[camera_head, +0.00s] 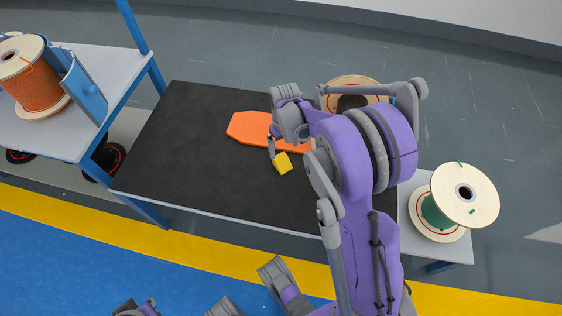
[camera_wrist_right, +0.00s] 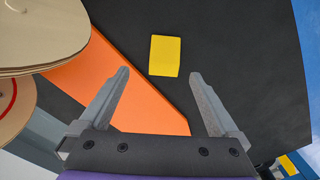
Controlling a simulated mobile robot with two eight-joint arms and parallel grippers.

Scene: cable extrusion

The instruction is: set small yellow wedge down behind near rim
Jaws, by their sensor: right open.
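The small yellow wedge (camera_head: 283,164) lies on the black tabletop (camera_head: 190,140), just on the near side of an orange board. In the right wrist view the wedge (camera_wrist_right: 165,56) lies clear of the board, a little beyond the fingertips and between their lines. My right gripper (camera_wrist_right: 160,76) is open and empty. In the head view this gripper (camera_head: 286,153) is close to the wedge, partly hidden by my arm. The table's near rim (camera_head: 215,213) runs below the wedge in the picture, with bare black surface between. My left gripper cannot be made out.
The orange board (camera_head: 248,130) lies flat behind the wedge. A spool (camera_head: 345,84) stands at the far side, and a green-wound spool (camera_head: 466,194) stands at the right. An orange spool (camera_head: 35,88) is on the left table. The black surface's left half is clear.

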